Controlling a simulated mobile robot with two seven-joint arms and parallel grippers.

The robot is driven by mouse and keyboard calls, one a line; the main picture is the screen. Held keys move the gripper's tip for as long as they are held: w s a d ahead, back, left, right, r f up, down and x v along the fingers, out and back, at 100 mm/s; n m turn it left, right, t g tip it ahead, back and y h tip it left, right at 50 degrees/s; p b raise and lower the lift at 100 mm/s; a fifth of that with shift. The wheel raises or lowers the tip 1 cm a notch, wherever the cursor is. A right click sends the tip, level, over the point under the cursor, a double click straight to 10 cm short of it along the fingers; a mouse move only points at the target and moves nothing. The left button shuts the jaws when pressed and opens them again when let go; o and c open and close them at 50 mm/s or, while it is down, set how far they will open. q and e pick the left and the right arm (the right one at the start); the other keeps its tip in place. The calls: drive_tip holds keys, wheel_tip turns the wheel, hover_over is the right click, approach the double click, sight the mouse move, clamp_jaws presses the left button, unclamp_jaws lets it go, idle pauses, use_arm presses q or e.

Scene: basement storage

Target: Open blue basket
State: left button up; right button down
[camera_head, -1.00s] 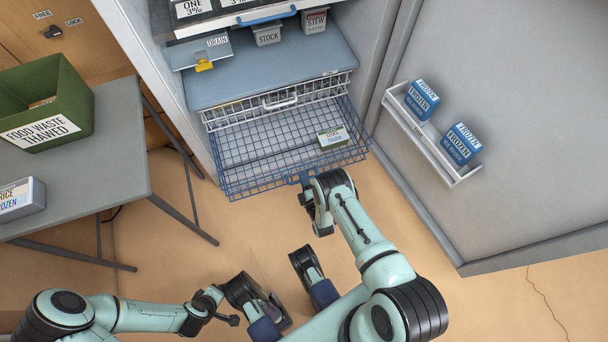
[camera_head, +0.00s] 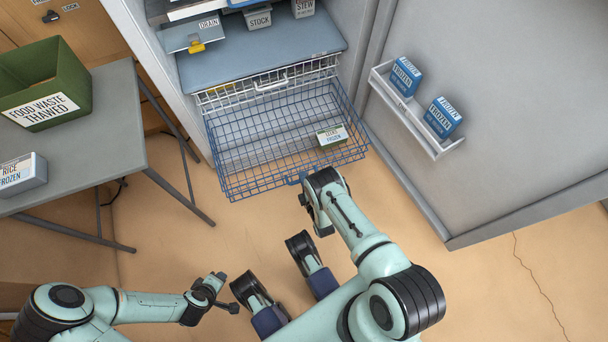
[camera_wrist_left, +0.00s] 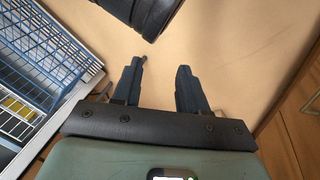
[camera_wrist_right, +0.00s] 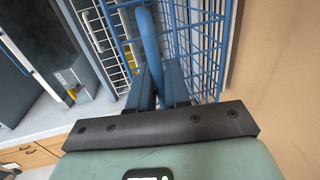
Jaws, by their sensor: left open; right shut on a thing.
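The blue wire basket (camera_head: 262,150) is pulled out from the bottom of the open cabinet. It holds a small green-and-white box (camera_head: 332,135) labelled FROZEN at its right side. My right gripper (camera_head: 303,183) is at the middle of the basket's front edge; in the right wrist view its fingers (camera_wrist_right: 160,85) are closed around the blue handle bar (camera_wrist_right: 148,40). My left gripper (camera_head: 221,288) is low in the head view, away from the basket. In the left wrist view its two fingers (camera_wrist_left: 160,88) are apart and empty, and the basket (camera_wrist_left: 45,40) shows at left.
A white wire basket (camera_head: 270,82) sits behind the blue one, under a grey shelf. The open door (camera_head: 480,120) at right has a white rack (camera_head: 418,115) with two blue boxes. A grey table (camera_head: 90,150) stands at left with a green bin (camera_head: 45,82). Floor in front is clear.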

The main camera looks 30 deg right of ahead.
drive_tip(key=c, duration=1.3)
unclamp_jaws()
drive_tip(key=shift+w, duration=0.1)
drive_tip(key=shift+o, duration=0.2)
use_arm(q)
drive_tip(key=s+d+r+g+h+p, duration=0.1)
drive_tip(key=s+d+r+p, duration=0.2)
drive_tip(key=s+r, duration=0.1)
drive_tip(key=shift+s+m+g+p, duration=0.3)
drive_tip(key=shift+s+g, duration=0.1)
drive_tip(key=shift+s, duration=0.5)
use_arm(e)
drive_tip(key=v, duration=1.3)
drive_tip(key=shift+s, duration=0.25)
drive_tip(key=shift+r, duration=0.15)
